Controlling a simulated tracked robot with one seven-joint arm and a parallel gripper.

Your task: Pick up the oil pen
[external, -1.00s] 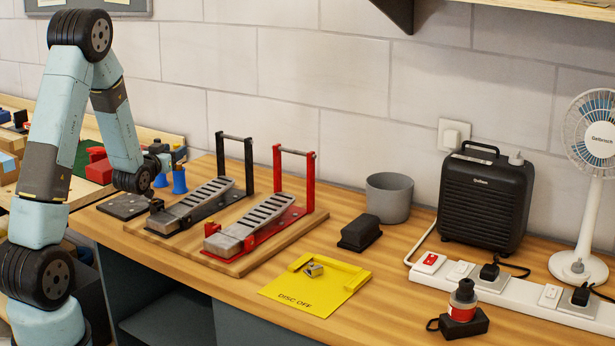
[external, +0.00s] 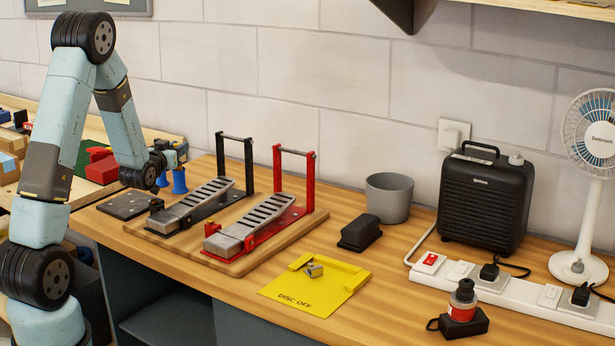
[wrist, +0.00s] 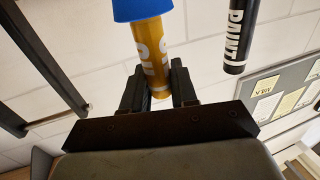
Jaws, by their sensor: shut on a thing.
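The oil pen (wrist: 152,52) is a yellow-gold cylinder with white lettering, seen in the wrist view. My gripper (wrist: 158,80) is shut on it, one finger on each side near its end. A wider blue piece (wrist: 142,9) surrounds the pen's other end; I cannot tell if the pen is seated in it. In the external view my gripper (external: 176,152) is above the two blue holders (external: 179,181) at the left of the bench. The pen is not clear there.
A black paint pen (wrist: 240,35) is close to the right in the wrist view. Black and red pedal frames (external: 225,200) stand right of the holders. A dark plate (external: 125,205) lies in front. A yellow mat (external: 315,295) and grey pot (external: 389,198) are farther right.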

